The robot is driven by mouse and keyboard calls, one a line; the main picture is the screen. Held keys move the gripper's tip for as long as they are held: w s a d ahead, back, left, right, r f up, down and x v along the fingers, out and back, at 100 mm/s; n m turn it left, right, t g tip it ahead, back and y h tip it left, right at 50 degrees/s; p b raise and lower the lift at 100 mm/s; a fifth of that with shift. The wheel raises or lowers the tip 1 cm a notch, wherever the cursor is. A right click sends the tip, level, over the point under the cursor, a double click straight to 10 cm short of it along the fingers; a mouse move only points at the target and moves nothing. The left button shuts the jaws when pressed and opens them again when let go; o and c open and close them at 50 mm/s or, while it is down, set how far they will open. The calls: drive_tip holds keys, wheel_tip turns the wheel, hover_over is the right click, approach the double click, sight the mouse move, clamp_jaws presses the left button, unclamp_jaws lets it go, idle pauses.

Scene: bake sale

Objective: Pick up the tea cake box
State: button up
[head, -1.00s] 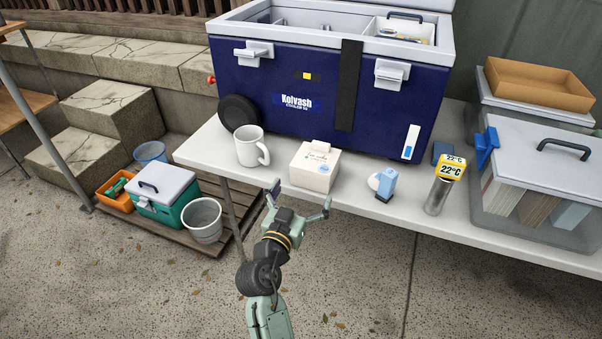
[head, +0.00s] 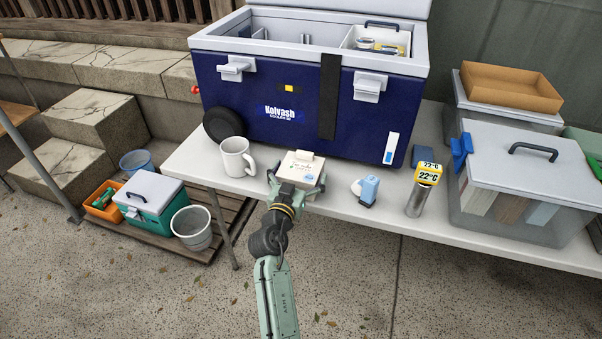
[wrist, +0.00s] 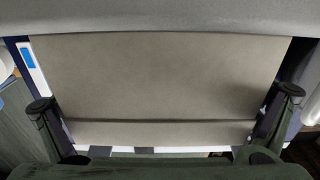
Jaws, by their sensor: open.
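The tea cake box (head: 301,168) is a small white carton with a flap on top, upright near the front edge of the table. My gripper (head: 296,187) is open at the box's near side, with one finger to each side of it in the head view. In the wrist view the box (wrist: 160,80) fills the middle as a plain greyish face. The gripper's two fingertips (wrist: 165,110) stand at its left and right edges. I cannot tell whether they touch it. The gripper hides the lower front of the box in the head view.
A white mug (head: 235,158) stands just left of the box. A small blue-capped item (head: 369,190) and a steel cylinder with a yellow display (head: 418,198) stand to the right. The large blue cooler (head: 300,110) is close behind. A clear bin (head: 520,190) takes up the table's right side.

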drive_tip(key=c, duration=0.8)
